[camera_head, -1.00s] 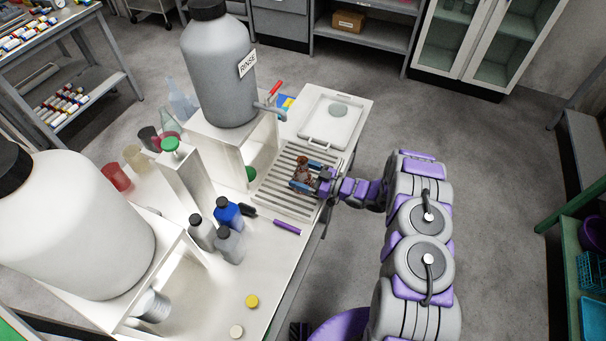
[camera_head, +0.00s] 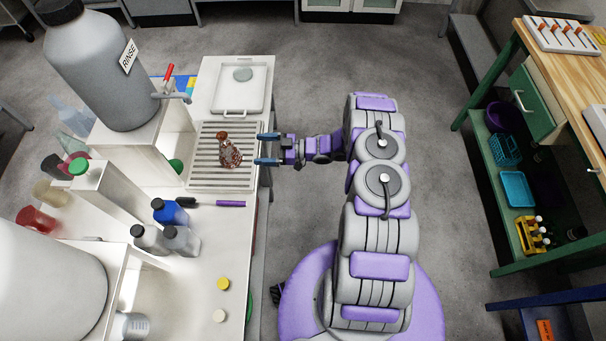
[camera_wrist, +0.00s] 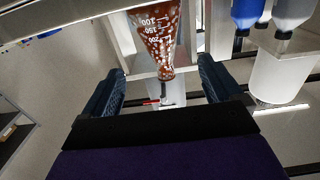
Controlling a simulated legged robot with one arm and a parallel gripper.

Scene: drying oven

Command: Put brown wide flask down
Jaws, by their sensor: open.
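The brown wide flask (camera_head: 230,152) is a reddish-brown conical flask. It stands on the slatted drain rack (camera_head: 206,182) under the grey RINSE container, near the rack's right side. In the wrist view the flask (camera_wrist: 158,42) shows white graduation marks and appears upside down, ahead of the fingers. My gripper (camera_head: 268,149) is open and empty, just to the right of the flask with a gap between them. In the wrist view the two blue fingers of my gripper (camera_wrist: 165,88) are spread apart with nothing held between them.
The grey RINSE container (camera_head: 95,70) stands behind the rack with its tap. A white tray (camera_head: 262,82) lies beyond the rack. Several bottles, including a blue one (camera_head: 167,212), and a purple marker (camera_head: 231,204) are nearer. Open floor (camera_head: 305,220) lies right of the bench.

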